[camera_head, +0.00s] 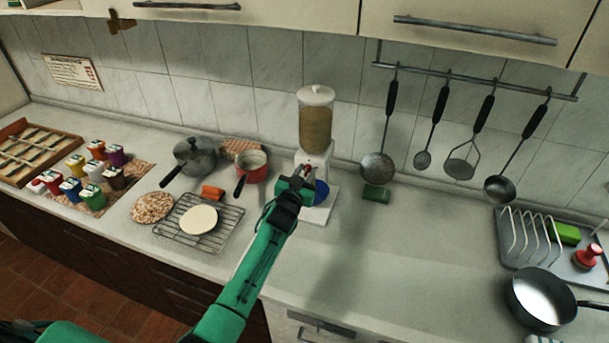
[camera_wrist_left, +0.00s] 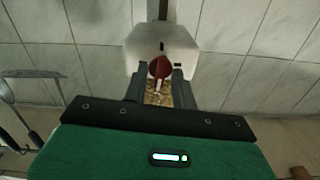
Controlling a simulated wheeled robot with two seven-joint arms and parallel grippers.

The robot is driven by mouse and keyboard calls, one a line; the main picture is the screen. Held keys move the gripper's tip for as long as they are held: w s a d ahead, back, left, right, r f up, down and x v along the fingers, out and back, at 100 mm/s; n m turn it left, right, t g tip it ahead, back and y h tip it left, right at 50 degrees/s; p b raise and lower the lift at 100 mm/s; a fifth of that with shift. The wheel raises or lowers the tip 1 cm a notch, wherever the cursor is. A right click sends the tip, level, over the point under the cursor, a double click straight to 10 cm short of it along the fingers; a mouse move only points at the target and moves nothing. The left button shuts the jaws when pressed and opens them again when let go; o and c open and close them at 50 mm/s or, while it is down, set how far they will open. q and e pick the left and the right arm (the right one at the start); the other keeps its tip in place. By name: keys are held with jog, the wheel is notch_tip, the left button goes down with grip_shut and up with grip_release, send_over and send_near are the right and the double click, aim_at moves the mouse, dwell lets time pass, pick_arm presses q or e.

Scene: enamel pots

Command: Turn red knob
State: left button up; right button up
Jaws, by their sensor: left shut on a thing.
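The red knob (camera_wrist_left: 159,67) is on the front of the white dispenser (camera_wrist_left: 188,48), between the fingers of my left gripper (camera_wrist_left: 159,88) in the left wrist view. In the head view the dispenser (camera_head: 315,125) stands upright near the wall with a clear container of tan grain, and my left gripper (camera_head: 303,176) reaches its front. A small part of the red knob (camera_head: 308,168) shows there beside the fingers. The gripper is shut on the knob. A blue bowl (camera_head: 321,193) sits below the spout, partly hidden by the gripper. My right gripper is not in view.
A red pot (camera_head: 251,166) and a grey pot (camera_head: 195,158) stand left of the dispenser. A wire rack (camera_head: 228,222) with a pale disc is nearer the front. The counter right of the dispenser is mostly clear.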

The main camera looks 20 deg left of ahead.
pick_arm(q)
jog(key=m+b, duration=0.2)
jog(key=m, duration=0.3)
jog(key=shift+d+f, duration=0.1)
jog(key=m+b, duration=0.1)
jog(key=m, duration=0.4)
jog(key=shift+m+b, duration=0.3)
jog(key=shift+m, duration=0.1)
jog(key=m, duration=0.4)
jog(key=shift+d+f, duration=0.1)
jog(key=shift+m, duration=0.7)
jog(key=o, duration=0.6)
jog(key=shift+b, duration=0.3)
